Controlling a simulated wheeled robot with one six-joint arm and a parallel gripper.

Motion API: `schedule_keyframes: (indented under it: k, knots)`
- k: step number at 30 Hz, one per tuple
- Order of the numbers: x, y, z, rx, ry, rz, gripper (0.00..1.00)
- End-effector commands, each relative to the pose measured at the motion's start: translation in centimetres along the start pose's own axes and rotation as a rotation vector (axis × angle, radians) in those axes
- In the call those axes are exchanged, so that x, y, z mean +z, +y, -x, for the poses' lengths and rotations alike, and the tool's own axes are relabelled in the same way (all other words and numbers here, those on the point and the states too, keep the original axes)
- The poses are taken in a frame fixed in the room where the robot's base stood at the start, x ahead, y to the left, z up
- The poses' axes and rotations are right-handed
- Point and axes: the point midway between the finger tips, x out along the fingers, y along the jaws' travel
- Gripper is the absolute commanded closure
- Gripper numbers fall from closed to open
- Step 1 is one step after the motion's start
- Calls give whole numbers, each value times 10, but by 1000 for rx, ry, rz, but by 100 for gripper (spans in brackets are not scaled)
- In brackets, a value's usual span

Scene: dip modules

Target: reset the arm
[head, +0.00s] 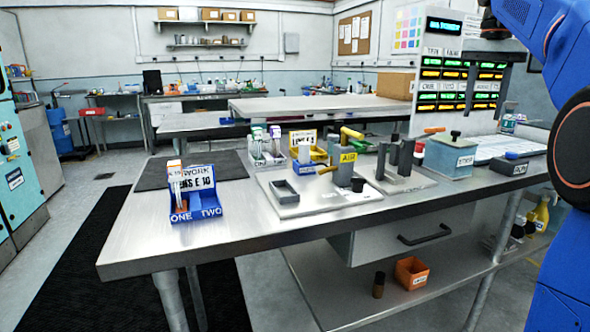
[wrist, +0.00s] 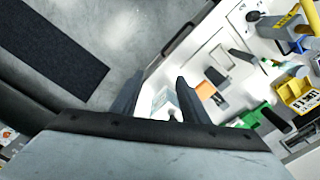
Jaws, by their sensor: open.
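My gripper (wrist: 157,90) shows in the wrist view with its two dark fingers apart. I see nothing held between them; a pale object shows beyond the fingers. In the head view my blue arm (head: 575,190) stands at the right edge, raised beside the bench.
The steel bench (head: 135,235) carries a blue bin labelled ONE and TWO (head: 208,210), a grey plate with fixtures (head: 300,208), a yellow bin (head: 319,155) and a teal box (head: 450,158). A display panel (head: 445,50) stands behind. An orange bin (head: 411,272) sits on the lower shelf.

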Motion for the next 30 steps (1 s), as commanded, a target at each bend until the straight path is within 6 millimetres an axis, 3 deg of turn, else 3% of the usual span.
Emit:
schedule_keyframes:
  k: [11, 17, 23, 30]
  knots:
    - [28, -4, -16, -12, 33, 56, 59]
    - [54, -7, -35, -23, 64, 109, 59]
    - [100, -7, -72, -41, 115, 194, 59]
    - [158, -1, -131, -63, 180, 301, 59]
